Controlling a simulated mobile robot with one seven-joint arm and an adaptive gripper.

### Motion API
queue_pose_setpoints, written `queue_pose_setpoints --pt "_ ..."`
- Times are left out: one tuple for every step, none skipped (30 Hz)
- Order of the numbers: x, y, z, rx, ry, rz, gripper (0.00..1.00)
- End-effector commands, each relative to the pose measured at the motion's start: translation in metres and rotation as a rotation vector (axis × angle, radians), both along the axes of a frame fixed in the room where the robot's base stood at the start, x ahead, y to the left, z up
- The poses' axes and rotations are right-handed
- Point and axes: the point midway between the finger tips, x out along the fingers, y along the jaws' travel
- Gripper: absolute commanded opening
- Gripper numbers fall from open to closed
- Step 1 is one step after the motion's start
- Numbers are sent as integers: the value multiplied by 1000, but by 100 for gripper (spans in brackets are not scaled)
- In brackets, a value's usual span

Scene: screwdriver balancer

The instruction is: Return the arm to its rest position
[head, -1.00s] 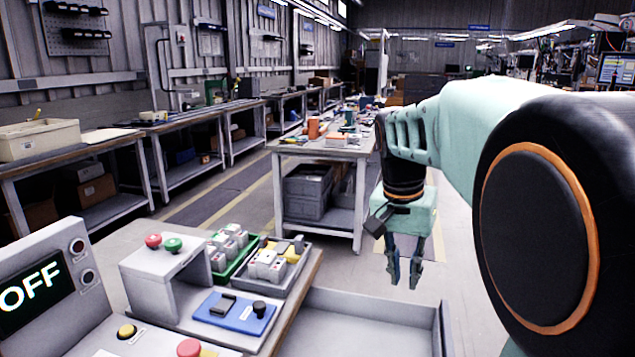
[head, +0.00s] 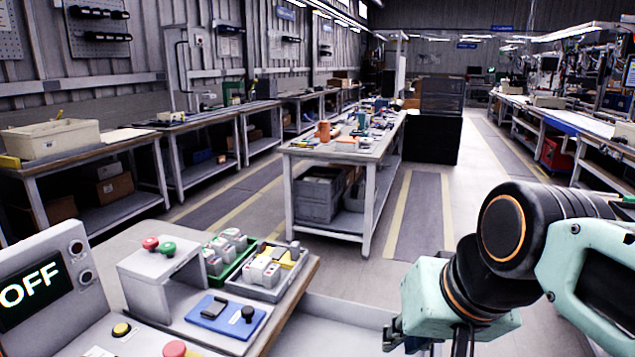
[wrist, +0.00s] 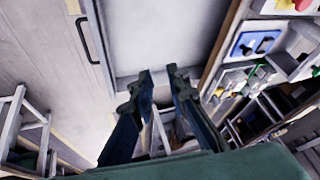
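My arm reaches in from the right edge of the head view, folded low at the lower right. Its wrist points down, and my gripper runs off the bottom edge there, so its fingertips are hidden. In the wrist view my gripper (wrist: 160,74) shows two dark fingers with a gap between their tips. The gap is empty. Behind the fingers, and apart from them, is a pale grey tray surface (wrist: 160,30), which also shows in the head view (head: 335,322).
A control panel reading OFF (head: 30,285) stands at the lower left. Beside it are a blue switch plate (head: 225,314), a green bin (head: 235,268) and a grey bin (head: 262,286). A cluttered workbench (head: 330,160) stands mid-room. The aisle (head: 418,215) right of it is clear.

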Motion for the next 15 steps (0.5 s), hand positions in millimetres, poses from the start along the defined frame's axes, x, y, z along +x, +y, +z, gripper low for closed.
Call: queue_pose_setpoints --pt "-10 -2 -4 -28 -18 5 15" --pt "-15 -4 -9 -52 -24 7 15" --pt "-20 -7 -17 -86 -24 11 15" --pt "-24 -11 -24 -116 -18 10 15" --pt "-27 -16 -31 -146 -10 11 15" --pt "-32 -22 -41 -188 0 11 15" --pt "-29 -20 -23 -179 -7 16 15" --pt "-29 -19 -15 -176 -8 17 15" --pt "-29 -19 -7 -174 -7 18 15" --pt "-29 -19 -1 -174 -7 18 15" --pt "-29 -19 4 -174 -6 17 15" --pt "-29 -19 13 -173 -6 17 15" --pt "-29 -19 19 -173 -6 17 15" --pt "-29 -19 26 -173 -6 17 15" --pt "-29 -19 35 -173 -6 17 15"
